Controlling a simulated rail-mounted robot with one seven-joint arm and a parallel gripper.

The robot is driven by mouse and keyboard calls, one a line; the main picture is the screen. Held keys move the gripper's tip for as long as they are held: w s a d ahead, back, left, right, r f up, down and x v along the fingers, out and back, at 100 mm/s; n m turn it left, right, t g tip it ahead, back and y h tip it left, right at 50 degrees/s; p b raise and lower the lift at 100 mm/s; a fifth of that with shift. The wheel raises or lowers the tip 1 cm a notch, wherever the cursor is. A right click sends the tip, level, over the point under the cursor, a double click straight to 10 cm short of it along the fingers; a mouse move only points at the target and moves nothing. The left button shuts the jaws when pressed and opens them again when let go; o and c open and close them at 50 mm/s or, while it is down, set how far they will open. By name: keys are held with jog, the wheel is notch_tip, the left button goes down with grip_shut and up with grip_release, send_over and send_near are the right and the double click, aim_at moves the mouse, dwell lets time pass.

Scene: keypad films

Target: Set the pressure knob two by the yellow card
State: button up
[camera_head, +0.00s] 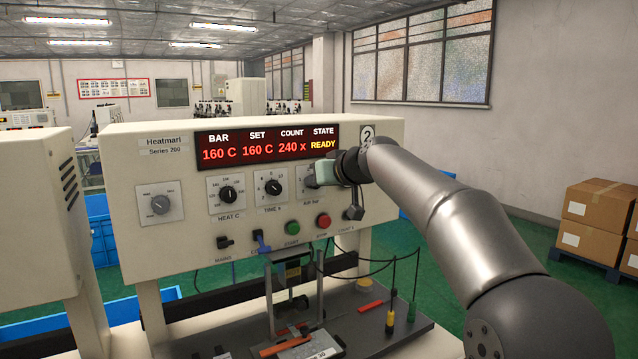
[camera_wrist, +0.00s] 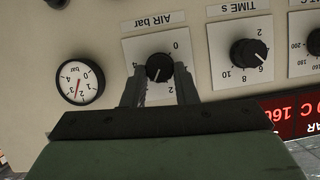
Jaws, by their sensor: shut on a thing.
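The AIR bar knob (camera_wrist: 159,68) is a black dial on a white plate, seen upside down in the wrist view. Its white mark points to the lower left there, seemingly between 2 and 4. My gripper (camera_wrist: 159,72) is shut on this knob, one finger on each side. In the head view my gripper (camera_head: 322,174) covers most of the knob on the right of the Heatmarl panel (camera_head: 158,242). A round gauge (camera_wrist: 80,83) beside it has a red needle around 2 to 3. I cannot make out a yellow card in either view.
The TIME knob (camera_head: 273,187) and HEAT knob (camera_head: 228,194) sit left of my gripper. The green start button (camera_head: 292,228) and red stop button (camera_head: 324,220) are below. The red display (camera_head: 267,144) reads READY. Boxes (camera_head: 594,222) stand at the right.

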jog(key=shift+w+d+m+g+y, duration=0.1)
jog(key=shift+m+g+y, duration=0.25)
jog(key=shift+m, duration=0.45)
jog(key=o, duration=1)
jog(key=b+v, duration=0.4)
jog(key=v, duration=1.3)
jog(key=shift+d, duration=0.2)
jog(key=shift+f, duration=0.15)
